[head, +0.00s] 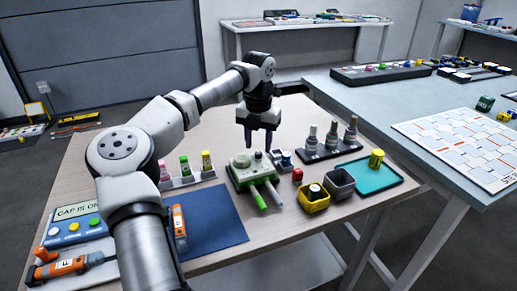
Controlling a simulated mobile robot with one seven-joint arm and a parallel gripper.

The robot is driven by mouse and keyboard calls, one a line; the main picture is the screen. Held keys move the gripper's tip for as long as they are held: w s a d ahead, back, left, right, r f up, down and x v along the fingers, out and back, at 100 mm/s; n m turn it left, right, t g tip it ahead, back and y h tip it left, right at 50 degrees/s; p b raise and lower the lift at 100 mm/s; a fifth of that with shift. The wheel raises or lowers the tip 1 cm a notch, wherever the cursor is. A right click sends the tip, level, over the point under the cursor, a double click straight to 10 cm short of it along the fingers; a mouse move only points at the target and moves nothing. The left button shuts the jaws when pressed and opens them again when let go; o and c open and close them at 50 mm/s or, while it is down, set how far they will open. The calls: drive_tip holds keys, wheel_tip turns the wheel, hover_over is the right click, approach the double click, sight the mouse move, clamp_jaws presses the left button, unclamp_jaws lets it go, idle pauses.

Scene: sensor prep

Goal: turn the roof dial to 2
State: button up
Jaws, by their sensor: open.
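A green and pale box-like device (240,182) stands on the wooden table, with light and green rods sticking out toward the front. Round pale knobs (241,160) sit on its top; I cannot tell which is the roof dial, and its numbers and pointer are too small to read. My gripper (258,147) points down just above the back of the device, over its upper right part. Its two dark fingers are apart with nothing between them. I cannot tell whether they touch a knob.
A rack of grey-topped bottles (332,142) stands to the right, with a yellow bin (313,204), a grey bin (340,185) and a teal tray (385,178) in front. Colored vials (184,168) stand left. A blue mat (215,222) lies front left.

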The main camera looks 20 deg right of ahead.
sight(259, 155)
drive_tip(key=shift+f, duration=1.1)
clamp_jaws()
drive_tip(key=shift+r+p, duration=0.1)
drive_tip(key=shift+p, duration=0.2)
drive_tip(key=m+p, duration=0.2)
drive_tip(key=m, duration=0.1)
drive_tip(key=shift+r+p, duration=0.1)
drive_tip(key=shift+p, duration=0.2)
drive_tip(key=m+p, duration=0.3)
drive_tip(key=m, duration=0.2)
drive_tip(key=shift+m, duration=0.3)
drive_tip(key=shift+f, duration=0.2)
